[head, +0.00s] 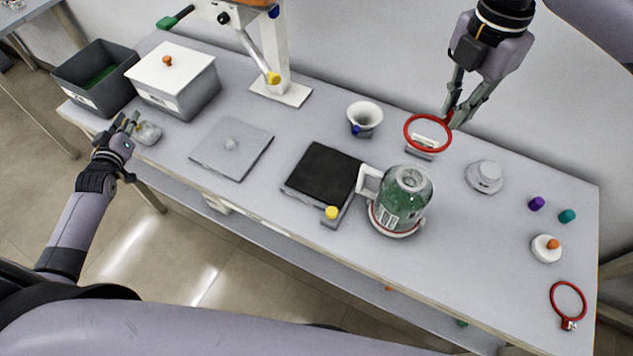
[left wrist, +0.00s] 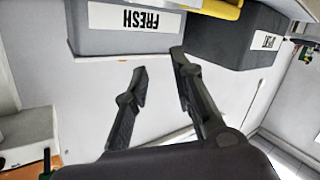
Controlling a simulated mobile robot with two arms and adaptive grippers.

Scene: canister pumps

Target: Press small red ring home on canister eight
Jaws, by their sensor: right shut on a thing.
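A glass canister (head: 410,190) with green contents and a pale handle stands upright on a round base just right of the table's middle. Its label is too small to read. A thin reddish band (head: 395,232) runs around its foot. My right gripper (head: 453,118) is shut on a red ring (head: 408,145) and holds it behind and above the canister, apart from it. A second red ring (head: 556,288) with a small clamp lies at the right front. I cannot tell which ring is smaller. My left gripper (head: 130,123) is open and empty in the left wrist view (left wrist: 158,62).
A grey bin marked FRESH (left wrist: 100,40) with a white lid (head: 185,70) and a dark open bin (head: 75,85) stand at the left. A black pad (head: 322,172), a white funnel (head: 364,115), a stand (head: 278,60) and a white knobbed cap (head: 484,178) occupy the table. The right front is partly clear.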

